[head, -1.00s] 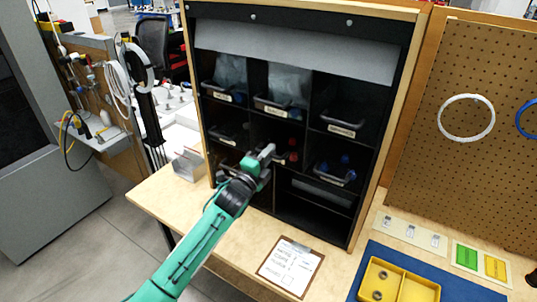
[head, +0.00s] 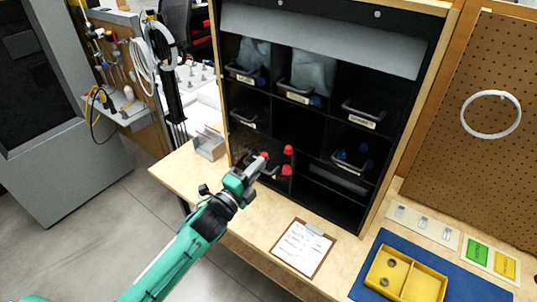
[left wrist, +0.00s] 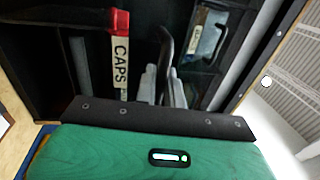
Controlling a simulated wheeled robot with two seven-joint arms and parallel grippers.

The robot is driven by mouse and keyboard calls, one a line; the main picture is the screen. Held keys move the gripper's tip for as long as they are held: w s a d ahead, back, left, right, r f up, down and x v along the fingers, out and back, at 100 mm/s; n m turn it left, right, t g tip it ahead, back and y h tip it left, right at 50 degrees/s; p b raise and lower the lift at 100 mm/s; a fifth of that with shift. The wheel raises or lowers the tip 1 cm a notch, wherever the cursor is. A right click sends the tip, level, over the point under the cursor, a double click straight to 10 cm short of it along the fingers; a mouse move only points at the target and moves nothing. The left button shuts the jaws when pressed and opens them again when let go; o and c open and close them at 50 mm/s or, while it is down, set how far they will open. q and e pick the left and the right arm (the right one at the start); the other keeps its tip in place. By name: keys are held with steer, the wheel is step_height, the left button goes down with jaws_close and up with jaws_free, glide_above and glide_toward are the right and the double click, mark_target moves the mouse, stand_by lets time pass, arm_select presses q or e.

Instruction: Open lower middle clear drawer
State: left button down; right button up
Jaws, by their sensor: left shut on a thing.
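The clear drawer (head: 275,166) shows in the head view as a see-through box with red pieces inside. It is pulled out in front of the black shelf unit (head: 367,193), at its lower middle part. My left gripper (head: 262,163) is shut on the drawer's dark handle, which shows in the left wrist view (left wrist: 166,42). The gripper (left wrist: 161,85) hides part of the drawer front. In the wrist view a white label reading CAPS (left wrist: 120,65) is beside the fingers, with a red piece at its top. My right gripper is not in view.
Other labelled drawers, such as the right one (head: 362,117), sit in the shelf unit. A clipboard (head: 302,248) lies on the wooden table in front. A yellow tray (head: 406,275) on a blue mat is at the lower right. A pegboard stands at the right.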

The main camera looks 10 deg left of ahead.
arm_select(q)
steer(key=shift+r+v, duration=0.2)
steer(key=shift+v, duration=1)
steer(key=c, duration=1.6)
jaws_free()
steer(key=shift+s, duration=0.1)
steer(key=shift+b+v, duration=2.35)
steer(key=shift+v, duration=4.45)
